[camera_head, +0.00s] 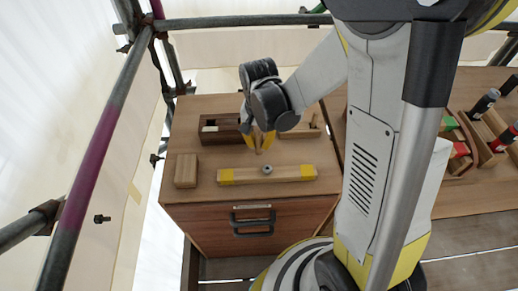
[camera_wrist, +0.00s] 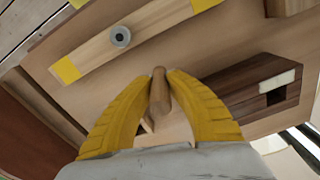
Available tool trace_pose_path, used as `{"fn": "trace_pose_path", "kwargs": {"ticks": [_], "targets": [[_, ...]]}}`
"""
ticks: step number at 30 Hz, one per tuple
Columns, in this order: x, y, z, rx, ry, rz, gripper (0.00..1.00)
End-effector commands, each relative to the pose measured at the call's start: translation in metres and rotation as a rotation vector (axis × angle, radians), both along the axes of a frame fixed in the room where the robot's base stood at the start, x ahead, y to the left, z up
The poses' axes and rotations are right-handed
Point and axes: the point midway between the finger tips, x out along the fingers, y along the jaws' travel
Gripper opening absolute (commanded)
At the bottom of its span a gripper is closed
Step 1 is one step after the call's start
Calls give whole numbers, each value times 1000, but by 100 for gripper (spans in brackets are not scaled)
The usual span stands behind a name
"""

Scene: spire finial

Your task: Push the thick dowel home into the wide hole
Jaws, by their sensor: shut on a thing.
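My gripper (camera_head: 259,148) hangs over the cabinet top. In the wrist view its yellow fingers (camera_wrist: 160,92) are shut on a thick, light-brown wooden dowel (camera_wrist: 159,88), whose free end points away from the palm. In the head view the dowel is small and mostly hidden between the fingers. A pale wooden bar (camera_head: 245,175) with yellow ends lies just in front of the gripper. I cannot make out a wide hole for certain.
A dark wooden block (camera_head: 220,137) with a pale insert and square opening stands behind left. A small wooden block (camera_head: 186,171) lies at left. A pale wooden piece (camera_head: 306,126) is behind right. Racks (camera_head: 480,140) are far right; scaffold poles (camera_head: 95,140) stand left.

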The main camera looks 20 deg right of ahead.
Motion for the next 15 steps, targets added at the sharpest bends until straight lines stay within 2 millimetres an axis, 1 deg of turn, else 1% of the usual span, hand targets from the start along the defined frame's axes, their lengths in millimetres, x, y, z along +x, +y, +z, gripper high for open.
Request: {"fn": "trace_pose_path", "kwargs": {"ticks": [1, 4, 11, 15], "targets": [[0, 0, -13, 0, 0, 0, 0], [0, 0, -25, 0, 0, 0, 0], [0, 0, -23, 0, 0, 0, 0], [0, 0, -28, 0, 0, 0, 0]]}}
